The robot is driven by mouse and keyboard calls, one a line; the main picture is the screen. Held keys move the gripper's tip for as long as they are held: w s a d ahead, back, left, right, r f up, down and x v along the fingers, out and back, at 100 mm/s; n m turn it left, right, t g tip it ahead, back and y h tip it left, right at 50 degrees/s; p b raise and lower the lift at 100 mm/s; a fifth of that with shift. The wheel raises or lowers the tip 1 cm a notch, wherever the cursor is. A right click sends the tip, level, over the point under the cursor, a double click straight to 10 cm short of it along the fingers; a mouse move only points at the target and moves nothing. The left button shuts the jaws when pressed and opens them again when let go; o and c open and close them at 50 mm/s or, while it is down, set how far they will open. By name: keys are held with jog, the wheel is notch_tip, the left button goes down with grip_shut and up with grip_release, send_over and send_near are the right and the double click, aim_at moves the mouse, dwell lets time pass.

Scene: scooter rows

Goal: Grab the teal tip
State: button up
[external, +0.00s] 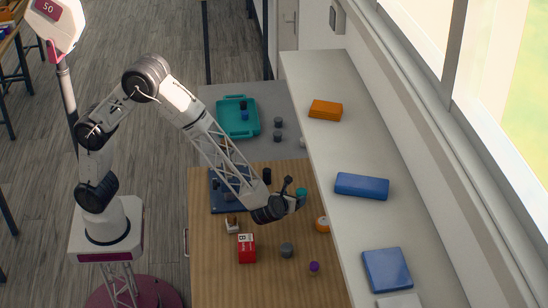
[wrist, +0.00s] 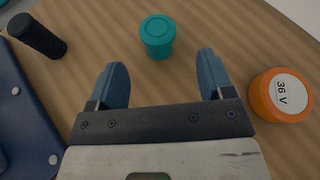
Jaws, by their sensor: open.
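The teal tip (wrist: 157,36) is a small teal cylinder with a wider round top. It stands upright on the wooden table in the wrist view, just beyond and between my fingertips. My gripper (wrist: 160,75) is open and empty, with its two blue fingers spread apart and the tip not between them. In the external view my gripper (external: 286,205) is low over the table, and the teal tip (external: 301,192) shows partly beside it.
An orange cylinder marked 36 V (wrist: 281,96) stands close to the right finger. A red box (external: 246,249), a grey cylinder (external: 287,250) and a purple piece (external: 314,267) are on the table. A white ledge (external: 352,145) borders it.

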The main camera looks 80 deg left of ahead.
aim_at(298, 194)
jog(key=shift+x, duration=1.3)
jog(key=shift+x, duration=2.6)
jog(key=shift+s+a, duration=0.1)
jog(key=shift+s, duration=0.05)
jog(key=shift+f, duration=0.1)
jog(key=c, duration=1)
jog(key=shift+o, duration=0.2)
jog(key=shift+r, duration=5.05)
